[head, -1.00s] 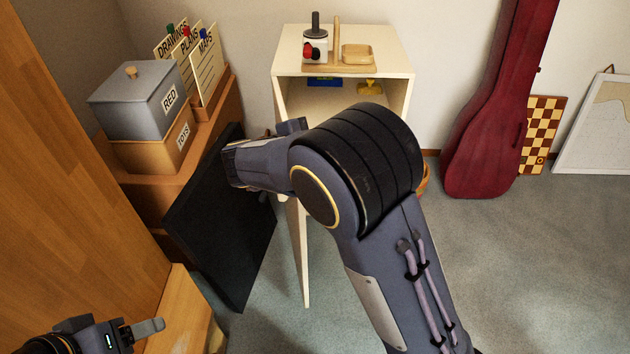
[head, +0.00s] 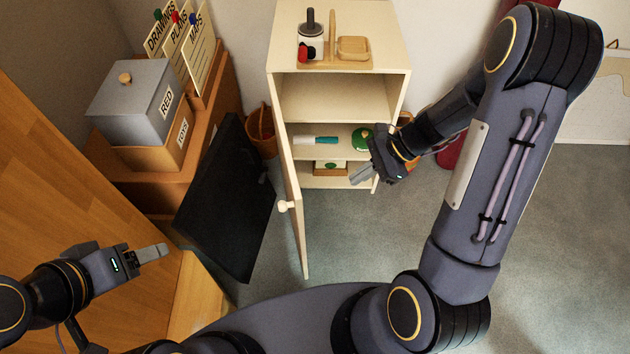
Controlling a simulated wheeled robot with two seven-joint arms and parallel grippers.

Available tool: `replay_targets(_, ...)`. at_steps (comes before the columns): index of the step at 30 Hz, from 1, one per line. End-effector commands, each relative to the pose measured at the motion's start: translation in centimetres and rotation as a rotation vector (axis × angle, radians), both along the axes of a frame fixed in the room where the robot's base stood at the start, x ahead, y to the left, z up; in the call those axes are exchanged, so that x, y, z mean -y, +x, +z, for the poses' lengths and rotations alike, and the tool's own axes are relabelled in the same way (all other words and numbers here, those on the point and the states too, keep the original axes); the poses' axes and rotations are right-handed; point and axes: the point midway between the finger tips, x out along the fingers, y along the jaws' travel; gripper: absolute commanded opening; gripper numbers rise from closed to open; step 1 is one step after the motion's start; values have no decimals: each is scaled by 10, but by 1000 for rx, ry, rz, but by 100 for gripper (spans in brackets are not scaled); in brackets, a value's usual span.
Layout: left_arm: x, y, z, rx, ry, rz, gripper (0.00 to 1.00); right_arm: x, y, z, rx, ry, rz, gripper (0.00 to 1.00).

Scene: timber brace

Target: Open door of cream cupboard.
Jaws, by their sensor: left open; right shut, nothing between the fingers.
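The cream cupboard (head: 396,83) stands against the back wall. Its door (head: 299,226) is swung open to the left, edge towards me, with a round knob (head: 284,206) on its left-hand face. The shelves inside show. My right gripper (head: 362,174) is shut and empty in front of the lower right of the cupboard, apart from the door. My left gripper (head: 156,252) is open and empty at the lower left, well away from the cupboard.
A black panel (head: 226,205) leans left of the door. Beyond it stands a wooden cabinet (head: 150,184) with a grey box (head: 139,103) on top. Grey carpet (head: 354,240) is clear right of the door.

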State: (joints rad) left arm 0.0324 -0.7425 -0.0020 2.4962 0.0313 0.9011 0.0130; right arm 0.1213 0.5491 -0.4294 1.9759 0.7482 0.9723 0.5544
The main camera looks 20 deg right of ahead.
Motion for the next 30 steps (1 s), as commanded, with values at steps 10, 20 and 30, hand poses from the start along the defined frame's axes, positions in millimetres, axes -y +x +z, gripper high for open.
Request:
replay_targets(10,0,0,-1,0,0,0,62,-27,-11,-21,-39,38,15,0)
replay_targets(20,0,0,-5,0,0,0,62,-77,-9,-68,-36,35,15,0)
replay_targets(30,0,0,0,0,0,0,62,-111,-6,-65,-30,34,13,0)
